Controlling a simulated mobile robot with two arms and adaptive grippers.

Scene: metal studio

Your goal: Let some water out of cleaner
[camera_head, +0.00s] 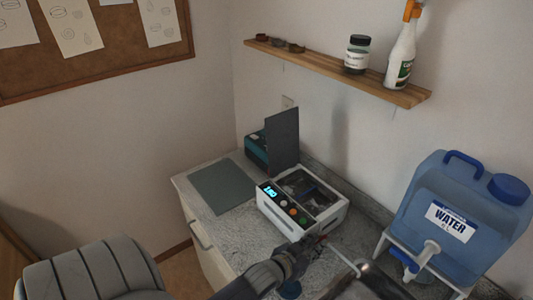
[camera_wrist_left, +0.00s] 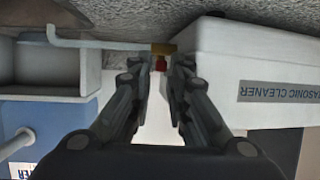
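The white ultrasonic cleaner (camera_head: 327,223) stands on the counter with its lid raised, and its display glows blue. The left wrist view shows its labelled wall (camera_wrist_left: 235,60). A brass valve (camera_wrist_left: 163,48) with a red handle (camera_wrist_left: 161,64) sits at its side, and a thin pale drain pipe (camera_wrist_left: 100,44) runs from it toward the sink. My left gripper (camera_head: 312,243) is at that side of the cleaner. In the left wrist view its fingers (camera_wrist_left: 160,72) are apart, on either side of the red handle; contact is unclear. My right gripper is not in view.
A grey sink (camera_head: 350,288) is at the front of the counter. A blue water container (camera_head: 455,215) stands on a white stand at the right. A grey-green mat (camera_head: 224,186) lies left of the cleaner. A wooden shelf (camera_head: 335,72) holds bottles above.

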